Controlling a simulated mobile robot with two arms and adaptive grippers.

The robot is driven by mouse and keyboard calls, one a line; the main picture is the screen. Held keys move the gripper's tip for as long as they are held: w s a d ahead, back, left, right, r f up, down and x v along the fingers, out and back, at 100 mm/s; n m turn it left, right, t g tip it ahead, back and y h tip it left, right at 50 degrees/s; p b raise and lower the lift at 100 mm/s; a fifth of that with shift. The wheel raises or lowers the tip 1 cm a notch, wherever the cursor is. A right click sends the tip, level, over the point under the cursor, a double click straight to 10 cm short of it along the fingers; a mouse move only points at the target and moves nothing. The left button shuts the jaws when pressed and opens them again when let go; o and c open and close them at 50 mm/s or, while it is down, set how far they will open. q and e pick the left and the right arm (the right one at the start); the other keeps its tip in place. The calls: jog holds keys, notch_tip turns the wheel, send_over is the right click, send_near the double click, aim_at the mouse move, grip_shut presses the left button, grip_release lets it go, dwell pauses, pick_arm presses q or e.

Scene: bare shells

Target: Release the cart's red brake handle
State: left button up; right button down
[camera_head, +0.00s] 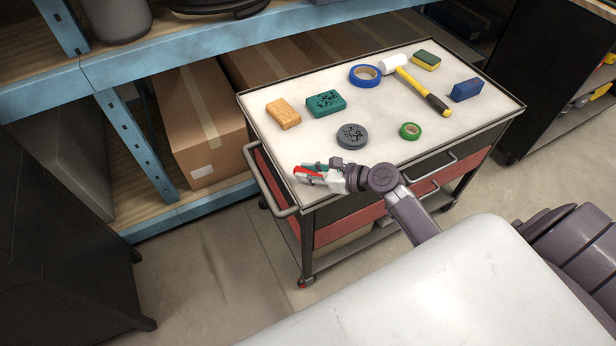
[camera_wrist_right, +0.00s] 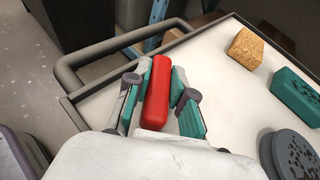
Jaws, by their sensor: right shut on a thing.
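The cart (camera_head: 350,210) has a white top with a dark rim, and its grey push bar (camera_head: 262,185) is on its left side. The red brake handle (camera_head: 308,172) is at the cart's near left corner. In the right wrist view the red handle (camera_wrist_right: 156,92) lies between the teal-padded fingers of my right gripper (camera_wrist_right: 158,98). In the head view my right gripper (camera_head: 314,173) is shut on it, hiding part of it. My left gripper is not in view.
On the cart top are a tan sponge (camera_head: 283,113), a teal block (camera_head: 326,103), a grey disc (camera_head: 352,136), blue tape (camera_head: 365,75), green tape (camera_head: 410,131), a mallet (camera_head: 422,90) and a blue block (camera_head: 466,90). Blue shelving (camera_head: 130,150) with boxes stands behind left.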

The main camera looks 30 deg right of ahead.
jog(key=n+g+y+b, duration=0.1)
jog(key=n+g+y, duration=0.1)
jog(key=n+g+y+b, duration=0.1)
jog(key=n+g+y, duration=0.1)
jog(key=n+g, duration=0.1)
jog(key=shift+w+d+f+n, duration=0.1)
jog(key=shift+n, duration=0.2)
jog(key=n+g+y+b, duration=0.1)
jog(key=n+g+b, duration=0.1)
jog(key=n+g, duration=0.2)
jog(key=shift+n+g+b, duration=0.35)
jog(key=shift+n+g, duration=0.05)
jog(key=shift+g, duration=0.4)
jog(key=c, duration=1)
grip_release()
jog(key=v, duration=1.2)
jog(key=shift+f, duration=0.1)
